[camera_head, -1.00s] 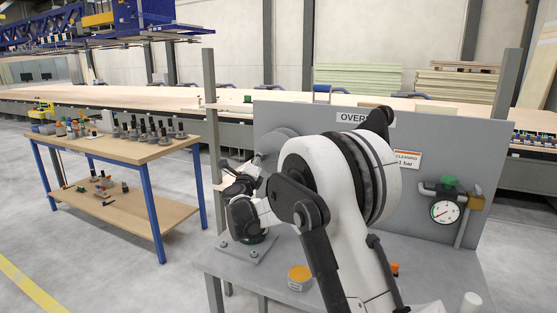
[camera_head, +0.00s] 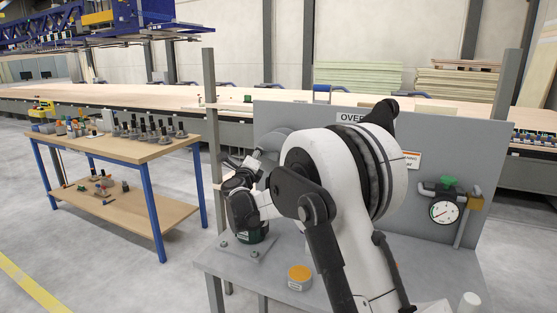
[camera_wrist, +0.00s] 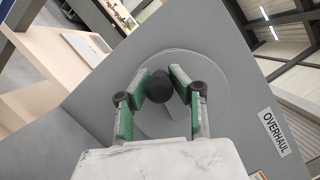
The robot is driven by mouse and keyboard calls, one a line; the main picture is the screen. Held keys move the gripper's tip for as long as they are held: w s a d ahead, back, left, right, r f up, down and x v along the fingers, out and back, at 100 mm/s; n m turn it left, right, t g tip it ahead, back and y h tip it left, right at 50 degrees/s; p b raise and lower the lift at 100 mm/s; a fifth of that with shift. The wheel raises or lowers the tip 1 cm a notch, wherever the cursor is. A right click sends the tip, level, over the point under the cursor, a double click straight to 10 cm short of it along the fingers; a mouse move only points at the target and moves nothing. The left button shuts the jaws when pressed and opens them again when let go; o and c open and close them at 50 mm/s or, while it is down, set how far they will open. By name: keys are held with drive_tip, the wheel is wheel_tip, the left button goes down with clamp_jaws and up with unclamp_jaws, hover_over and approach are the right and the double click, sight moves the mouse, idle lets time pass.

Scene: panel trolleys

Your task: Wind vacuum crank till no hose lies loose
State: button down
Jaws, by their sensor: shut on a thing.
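In the wrist view my gripper (camera_wrist: 161,84) has its green-padded fingers closed around a dark round crank knob (camera_wrist: 160,88). Behind the knob is a round grey disc (camera_wrist: 211,92) against the grey panel. In the head view the disc (camera_head: 277,139) shows partly at the panel's left side, with my gripper (camera_head: 254,157) in front of it. My arm covers much of the disc and panel. I cannot make out a hose in either view.
The upright panel (camera_head: 456,150) carries a gauge (camera_head: 444,212) at right. A tool table (camera_head: 120,147) stands left, with open floor around it.

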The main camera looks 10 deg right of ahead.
drive_tip(key=shift+d, duration=0.1)
drive_tip(key=shift+s+d+r, duration=0.15)
drive_tip(key=shift+d+r, duration=0.05)
drive_tip(key=shift+r, duration=0.4)
drive_tip(key=shift+r, duration=0.1)
drive_tip(key=shift+s+d+r+p, duration=0.15)
drive_tip(key=shift+d+r+p, duration=0.15)
drive_tip(key=shift+r, duration=0.2)
drive_tip(key=shift+s+d+r, duration=0.25)
drive_tip(key=shift+d+r, duration=0.05)
drive_tip(key=shift+r, duration=0.05)
drive_tip(key=shift+d, duration=0.1)
